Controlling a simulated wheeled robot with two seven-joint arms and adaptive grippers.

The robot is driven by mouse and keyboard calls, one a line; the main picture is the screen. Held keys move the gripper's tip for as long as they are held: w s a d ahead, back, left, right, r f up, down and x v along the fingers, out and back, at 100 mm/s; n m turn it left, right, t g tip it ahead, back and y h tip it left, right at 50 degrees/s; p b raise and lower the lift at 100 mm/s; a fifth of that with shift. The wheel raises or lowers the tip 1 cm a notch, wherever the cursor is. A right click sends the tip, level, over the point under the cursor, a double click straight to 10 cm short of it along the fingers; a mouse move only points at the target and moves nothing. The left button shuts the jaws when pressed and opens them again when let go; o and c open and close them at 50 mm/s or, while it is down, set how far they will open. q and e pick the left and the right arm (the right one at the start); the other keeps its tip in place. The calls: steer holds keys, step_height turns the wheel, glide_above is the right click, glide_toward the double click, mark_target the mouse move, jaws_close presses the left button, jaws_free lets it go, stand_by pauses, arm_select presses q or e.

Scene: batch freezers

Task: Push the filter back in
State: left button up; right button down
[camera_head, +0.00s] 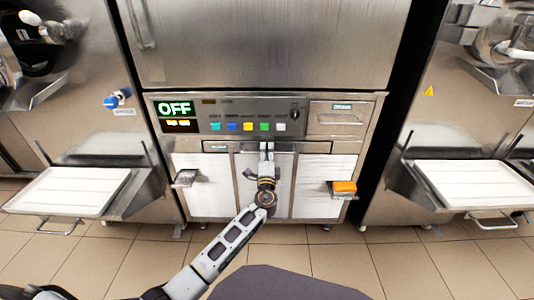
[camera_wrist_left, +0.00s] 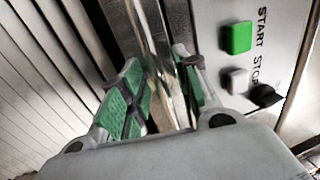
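The middle freezer's lower front has white slatted panels, one on the left (camera_head: 208,205) and one on the right (camera_head: 313,205), with a metal strip (camera_head: 225,146) above them. I cannot tell for certain which part is the filter. My left gripper (camera_head: 266,146) is at the middle of this strip, just below the button panel, and hides part of it. In the left wrist view, the green-padded fingers of this gripper (camera_wrist_left: 160,95) are apart on either side of a shiny metal edge (camera_wrist_left: 152,40). Whether they touch it is unclear. My right gripper is not in view.
The panel above has a display reading OFF (camera_head: 175,108) and several coloured buttons, including a green one (camera_wrist_left: 236,37). An orange block (camera_head: 344,187) lies on a small ledge at the right. White trays stick out at the left (camera_head: 70,190) and right (camera_head: 475,185).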

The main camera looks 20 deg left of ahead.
arm_select(q)
steer(key=shift+s, duration=0.1)
steer(key=v, duration=1.1)
steer(key=shift+s+d, duration=0.15)
steer(key=shift+s, duration=0.15)
steer(key=shift+f, duration=0.1)
stand_by(0.4)
